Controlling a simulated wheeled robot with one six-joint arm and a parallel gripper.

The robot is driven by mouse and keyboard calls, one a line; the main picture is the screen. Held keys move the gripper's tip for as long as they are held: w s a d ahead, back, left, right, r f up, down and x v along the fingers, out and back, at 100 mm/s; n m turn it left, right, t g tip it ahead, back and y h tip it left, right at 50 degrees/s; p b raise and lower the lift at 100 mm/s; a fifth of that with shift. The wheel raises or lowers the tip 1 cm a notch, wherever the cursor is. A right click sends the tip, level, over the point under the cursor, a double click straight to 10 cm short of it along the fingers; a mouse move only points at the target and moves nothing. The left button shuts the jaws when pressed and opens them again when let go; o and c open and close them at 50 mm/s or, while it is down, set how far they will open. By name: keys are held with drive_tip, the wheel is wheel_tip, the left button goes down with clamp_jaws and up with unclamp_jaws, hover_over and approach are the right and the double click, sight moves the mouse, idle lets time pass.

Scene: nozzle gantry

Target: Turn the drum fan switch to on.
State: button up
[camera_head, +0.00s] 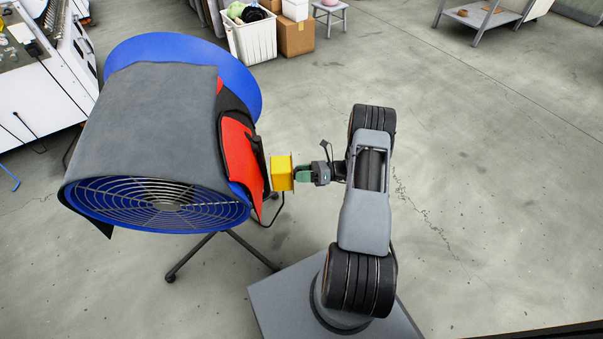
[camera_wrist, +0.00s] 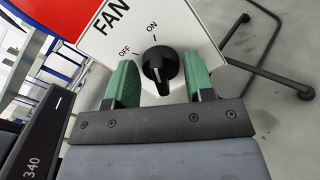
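The drum fan (camera_head: 150,110) is a large blue drum with a grey cover and a wire grille, on a black stand. A yellow switch box (camera_head: 282,174) sits at its right side. In the wrist view, the box's white face (camera_wrist: 185,30) reads FAN, with OFF at left and ON at upper right. Its black rotary knob (camera_wrist: 160,68) stands below these labels; I cannot tell surely which label it points at. My gripper (camera_head: 302,175) is at the box. In the wrist view, its green fingers (camera_wrist: 158,80) are open, one on each side of the knob, with visible gaps.
Black stand legs (camera_head: 252,250) spread under the fan, and a cable (camera_head: 270,220) hangs below the box. A white bin (camera_head: 250,40), cardboard box (camera_head: 294,36) and stool (camera_head: 330,14) stand behind.

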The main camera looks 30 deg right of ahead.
drive_tip(key=shift+o, duration=1.1)
drive_tip(key=shift+d, duration=0.1)
drive_tip(key=p+v, duration=0.1)
drive_tip(key=v, duration=1.2)
drive_tip(key=shift+s+d, duration=0.2)
drive_tip(key=shift+d, duration=0.05)
